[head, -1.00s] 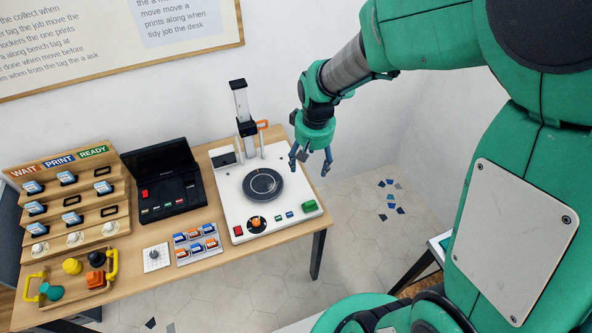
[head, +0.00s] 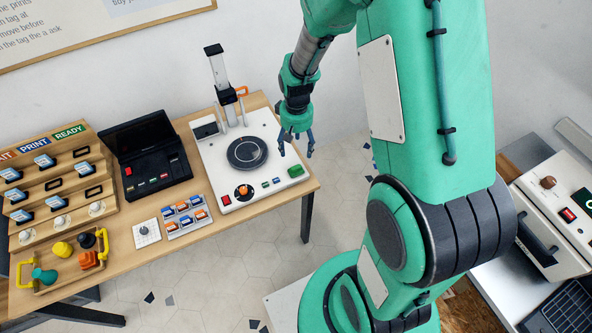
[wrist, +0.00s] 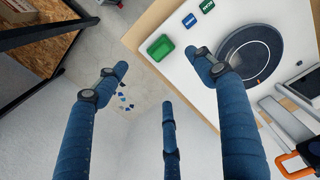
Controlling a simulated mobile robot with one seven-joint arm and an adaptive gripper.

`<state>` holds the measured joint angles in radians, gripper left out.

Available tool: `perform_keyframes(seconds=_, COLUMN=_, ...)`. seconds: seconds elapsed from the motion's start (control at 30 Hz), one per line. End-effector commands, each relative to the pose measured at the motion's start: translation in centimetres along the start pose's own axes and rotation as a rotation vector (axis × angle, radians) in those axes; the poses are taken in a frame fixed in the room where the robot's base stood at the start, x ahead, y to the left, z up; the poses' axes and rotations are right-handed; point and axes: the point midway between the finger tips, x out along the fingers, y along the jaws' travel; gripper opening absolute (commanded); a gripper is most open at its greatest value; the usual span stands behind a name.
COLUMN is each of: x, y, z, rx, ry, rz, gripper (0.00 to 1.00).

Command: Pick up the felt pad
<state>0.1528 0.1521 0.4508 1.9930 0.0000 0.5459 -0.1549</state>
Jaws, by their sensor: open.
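I cannot tell for certain which thing is the felt pad. A small green block (head: 295,171) at the front right corner of the white machine looks most like a pad; it also shows in the wrist view (wrist: 160,47) as a green square with a raised rim. My gripper (head: 297,153) is open and empty, with its blue fingers spread and pointing down near the machine's right edge. In the wrist view the fingers (wrist: 161,72) are apart with nothing between them, and the green block lies beyond them, between the two upper fingertips.
The white machine (head: 222,176) carries a dark round plate (head: 247,153) and an upright column (head: 217,68). A black case (head: 150,165), a stepped rack (head: 92,175) and a yellow-handled tray (head: 58,283) stand left on the bench. Another machine (head: 560,215) is far right.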

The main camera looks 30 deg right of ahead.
Motion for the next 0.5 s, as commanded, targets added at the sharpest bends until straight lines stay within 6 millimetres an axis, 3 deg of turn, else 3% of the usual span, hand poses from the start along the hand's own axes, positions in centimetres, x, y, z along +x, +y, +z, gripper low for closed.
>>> perform_keyframes(seconds=0.27, x=1.6, y=0.0, z=0.0, rx=0.0, ry=-0.001, rz=0.0, gripper=0.69)
perform_keyframes(seconds=0.5, x=5.1, y=0.0, z=0.1, rx=0.0, ry=-0.002, rz=0.0, gripper=0.69)
